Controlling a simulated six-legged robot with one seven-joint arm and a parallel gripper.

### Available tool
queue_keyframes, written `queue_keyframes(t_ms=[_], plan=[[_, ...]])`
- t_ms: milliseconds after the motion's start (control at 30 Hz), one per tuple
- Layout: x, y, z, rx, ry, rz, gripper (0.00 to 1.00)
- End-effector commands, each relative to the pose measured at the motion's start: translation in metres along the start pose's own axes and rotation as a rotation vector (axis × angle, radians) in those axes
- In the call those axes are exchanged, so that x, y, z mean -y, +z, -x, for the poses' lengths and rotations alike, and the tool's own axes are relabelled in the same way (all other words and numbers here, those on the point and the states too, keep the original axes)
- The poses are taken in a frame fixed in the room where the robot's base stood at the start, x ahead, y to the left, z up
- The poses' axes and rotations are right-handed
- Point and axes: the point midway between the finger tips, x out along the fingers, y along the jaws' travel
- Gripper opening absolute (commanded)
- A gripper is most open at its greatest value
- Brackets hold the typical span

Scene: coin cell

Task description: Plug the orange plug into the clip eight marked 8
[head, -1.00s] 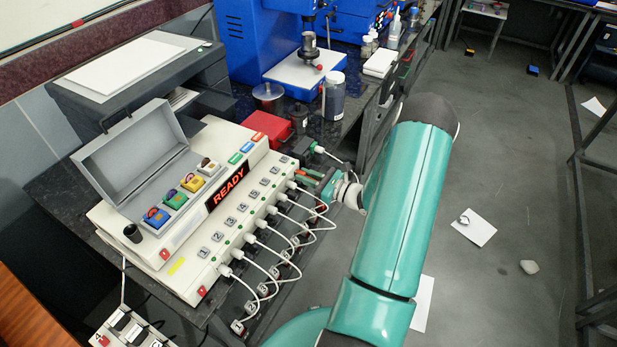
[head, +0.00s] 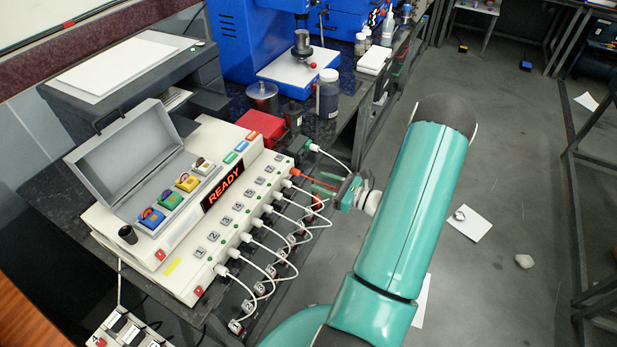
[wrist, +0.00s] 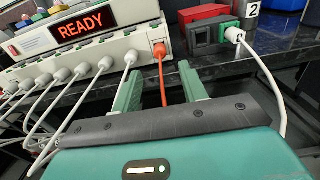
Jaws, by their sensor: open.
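The orange plug (wrist: 160,49) sits in the front face of the beige console at the right end of its row of plugs. It also shows in the head view (head: 296,173). Its orange cable hangs down between my fingers in the wrist view. The beige console (head: 180,283) has a row of number tags along its sloped top; the tag above the orange plug is too small to read. My gripper (wrist: 160,76) is open and empty, with its green fingers either side of the cable and apart from the plug. In the head view my gripper (head: 322,186) is right of the console.
Several white plugs and cables hang from the console front, left of the orange plug. A green and grey block with a white plug (wrist: 234,35) stands at the right, near a red box (head: 262,127). A red READY display (head: 224,187) is lit.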

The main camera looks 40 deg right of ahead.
Motion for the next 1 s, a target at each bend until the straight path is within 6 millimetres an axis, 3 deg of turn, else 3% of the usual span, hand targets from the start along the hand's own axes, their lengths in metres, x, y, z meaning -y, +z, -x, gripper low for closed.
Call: queue_keyframes(t_ms=[200, 333, 1000], plan=[[0.001, 0.000, 0.044, -0.001, -0.002, 0.001, 0.43], [0.000, 0.000, 0.056, 0.000, 0.000, 0.001, 0.43], [0.000, 0.000, 0.060, 0.000, 0.001, 0.000, 0.43]])
